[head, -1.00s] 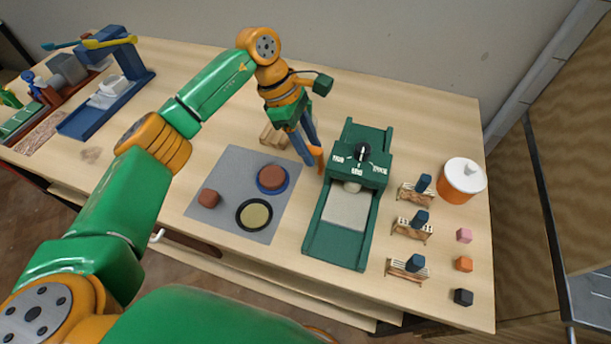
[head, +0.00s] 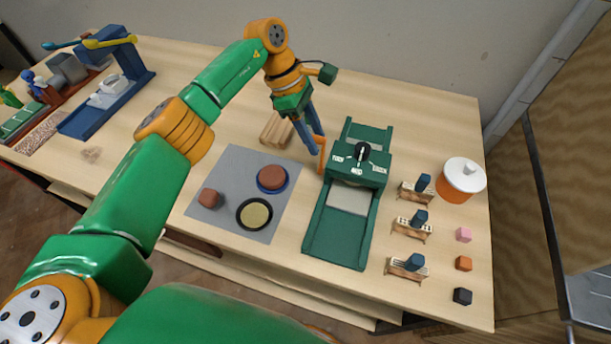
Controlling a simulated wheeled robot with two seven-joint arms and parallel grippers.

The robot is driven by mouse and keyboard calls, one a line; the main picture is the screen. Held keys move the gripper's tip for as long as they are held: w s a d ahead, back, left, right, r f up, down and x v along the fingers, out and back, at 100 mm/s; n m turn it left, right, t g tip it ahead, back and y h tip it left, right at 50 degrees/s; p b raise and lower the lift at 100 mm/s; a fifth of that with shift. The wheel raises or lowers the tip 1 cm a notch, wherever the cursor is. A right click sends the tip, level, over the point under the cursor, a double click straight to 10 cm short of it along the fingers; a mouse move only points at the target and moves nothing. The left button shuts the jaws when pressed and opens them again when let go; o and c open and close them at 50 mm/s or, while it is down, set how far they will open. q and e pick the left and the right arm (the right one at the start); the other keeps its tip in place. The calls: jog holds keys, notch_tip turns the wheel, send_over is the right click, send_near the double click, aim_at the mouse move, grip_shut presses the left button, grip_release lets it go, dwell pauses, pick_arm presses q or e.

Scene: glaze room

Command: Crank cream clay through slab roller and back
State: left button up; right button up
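The green slab roller (head: 318,232) stands right of the middle of the table in the head view. Its bridge (head: 372,172) carries a dial with a black pointer. A flat cream clay slab (head: 349,199) lies on the bed, partly under the near side of the bridge, where its far part is hidden. An orange crank (head: 321,163) sticks out at the roller's left side. My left gripper (head: 317,143) comes down from above with its blue fingers at the crank's upper end and appears closed on it. My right gripper is out of view.
A grey mat (head: 226,226) with brown and yellow discs and a brown lump lies left of the roller. Small racks (head: 411,228), an orange pot with a white lid (head: 457,188) and coloured cubes stand at right. Wooden pieces (head: 275,130) lie behind my gripper.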

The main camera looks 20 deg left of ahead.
pick_arm(q)
jog(key=shift+w+r, duration=0.1)
jog(key=shift+w, duration=0.4)
jog(key=shift+s, duration=0.15)
jog(key=shift+s, duration=1.65)
jog(key=shift+s+a, duration=0.1)
jog(key=shift+s, duration=0.85)
jog(key=shift+s+b, duration=0.1)
jog(key=shift+b, duration=0.25)
